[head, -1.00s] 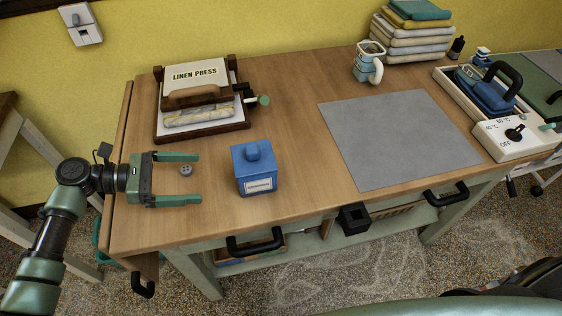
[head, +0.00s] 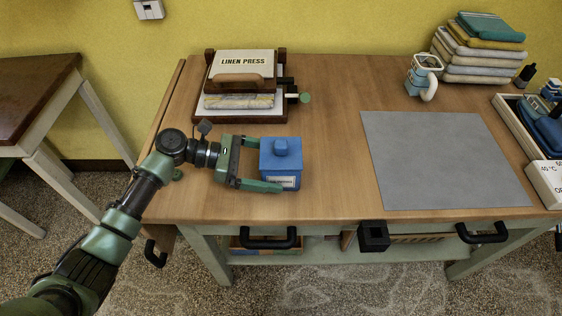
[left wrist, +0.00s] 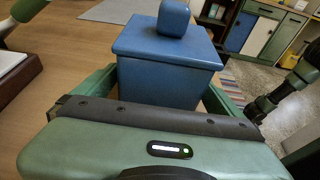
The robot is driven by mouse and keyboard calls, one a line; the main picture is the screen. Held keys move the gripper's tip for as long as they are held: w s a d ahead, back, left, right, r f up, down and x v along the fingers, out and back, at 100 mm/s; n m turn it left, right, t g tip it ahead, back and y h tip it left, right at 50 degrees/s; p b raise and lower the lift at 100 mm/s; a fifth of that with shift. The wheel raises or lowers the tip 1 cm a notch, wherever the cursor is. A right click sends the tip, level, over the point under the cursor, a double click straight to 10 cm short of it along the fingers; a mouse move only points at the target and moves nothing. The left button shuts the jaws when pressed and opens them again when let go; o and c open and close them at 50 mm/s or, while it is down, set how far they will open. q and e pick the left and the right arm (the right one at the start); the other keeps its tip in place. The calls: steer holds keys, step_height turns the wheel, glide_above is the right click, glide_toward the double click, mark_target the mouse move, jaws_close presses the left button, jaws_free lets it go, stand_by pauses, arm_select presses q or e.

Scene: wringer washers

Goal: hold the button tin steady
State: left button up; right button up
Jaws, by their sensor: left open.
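The button tin is a blue square box (head: 281,163) with a knobbed lid and a pale label on its front. It stands upright on the wooden table, left of the grey mat. My left gripper (head: 270,163) is open around it, with one finger along its front side and the other behind it, partly hidden. In the left wrist view the tin (left wrist: 168,60) stands between the two green fingers (left wrist: 160,92). I cannot tell whether the fingers touch its sides.
A linen press (head: 240,88) stands behind the tin. A grey mat (head: 440,160) lies to the right. A mug (head: 422,77) and a stack of folded cloths (head: 480,50) stand at the back right. A black handle (head: 268,240) juts from the table front.

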arm_select(q)
steer(key=shift+d+f, duration=0.25)
steer(key=shift+d, duration=0.45)
arm_select(e)
steer(key=shift+d+r, duration=0.1)
steer(key=shift+r, duration=0.1)
arm_select(q)
steer(key=c, duration=1.2)
arm_select(e)
steer(key=shift+a, duration=0.45)
steer(key=shift+d, duration=0.3)
